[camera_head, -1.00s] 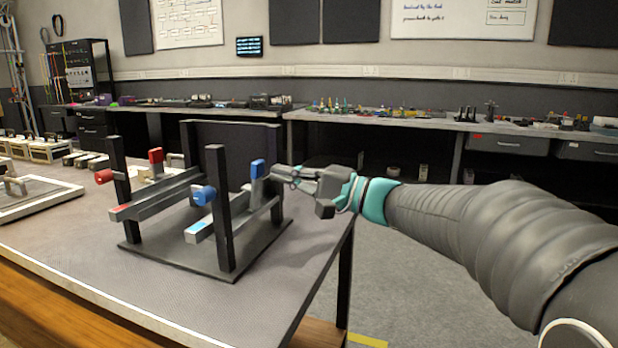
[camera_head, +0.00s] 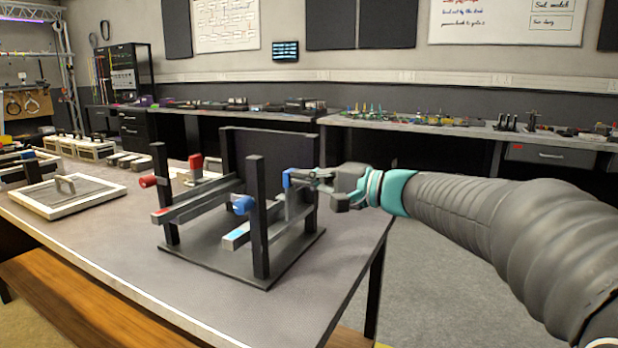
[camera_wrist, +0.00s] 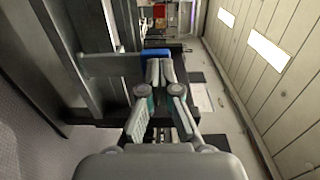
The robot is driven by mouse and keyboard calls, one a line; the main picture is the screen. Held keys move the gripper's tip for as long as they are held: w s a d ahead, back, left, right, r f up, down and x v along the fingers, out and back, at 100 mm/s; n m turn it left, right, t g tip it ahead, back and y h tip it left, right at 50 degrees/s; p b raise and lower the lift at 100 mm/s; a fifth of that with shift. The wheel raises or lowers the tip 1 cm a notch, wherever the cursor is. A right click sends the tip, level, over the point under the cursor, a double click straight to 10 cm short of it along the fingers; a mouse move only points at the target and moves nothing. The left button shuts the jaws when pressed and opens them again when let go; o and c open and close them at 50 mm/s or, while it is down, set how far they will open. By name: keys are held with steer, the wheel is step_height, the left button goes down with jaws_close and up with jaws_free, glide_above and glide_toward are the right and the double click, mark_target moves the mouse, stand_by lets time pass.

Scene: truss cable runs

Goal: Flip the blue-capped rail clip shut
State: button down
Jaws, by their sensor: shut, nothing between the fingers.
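The blue-capped rail clip stands up on the right rail (camera_head: 238,236) of a black stand. Its blue cap (camera_head: 289,178) is at the top of a grey lever (camera_head: 291,203), which looks near upright. My gripper (camera_head: 298,177) is shut and empty. It comes in from the right, with its fingertips at the right side of the cap. In the wrist view, the closed fingertips (camera_wrist: 160,66) are right against or just short of the blue cap (camera_wrist: 156,53). I cannot tell if they touch. The clip's hinge is partly hidden.
A similar clip with a red cap (camera_head: 196,162) stands on the left rail. A red knob (camera_head: 148,181) and a blue knob (camera_head: 242,204) stick out by the black front posts (camera_head: 259,215). A framed panel (camera_head: 66,194) lies at the table's left. The table front is clear.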

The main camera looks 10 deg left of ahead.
steer(key=shift+a, duration=0.1)
stand_by(0.3)
steer(key=b+v, duration=0.3)
steer(key=v, duration=1.1)
steer(key=s+d+f+m+g+h, duration=0.1)
steer(key=s+d+f+h, duration=0.2)
steer(key=f, duration=0.7)
steer(key=s+d+f+g+h, duration=0.1)
steer(key=s+f+h, duration=0.3)
steer(key=f, duration=0.5)
steer(key=s+d+f+n+t+h, duration=0.1)
steer(key=s+d+f+n+h, duration=0.1)
steer(key=s, duration=0.6)
steer(key=s+d+f+n+h, duration=0.2)
steer(key=s+d+f+h, duration=0.3)
steer(key=s+d+h, duration=0.1)
steer(key=s+h, duration=0.1)
steer(key=s, duration=0.1)
steer(key=shift+s+d+f+n+t+h+p, duration=0.2)
steer(key=shift+s+d+n+t+h+p, duration=0.1)
steer(key=shift+d+t+h+p, duration=0.1)
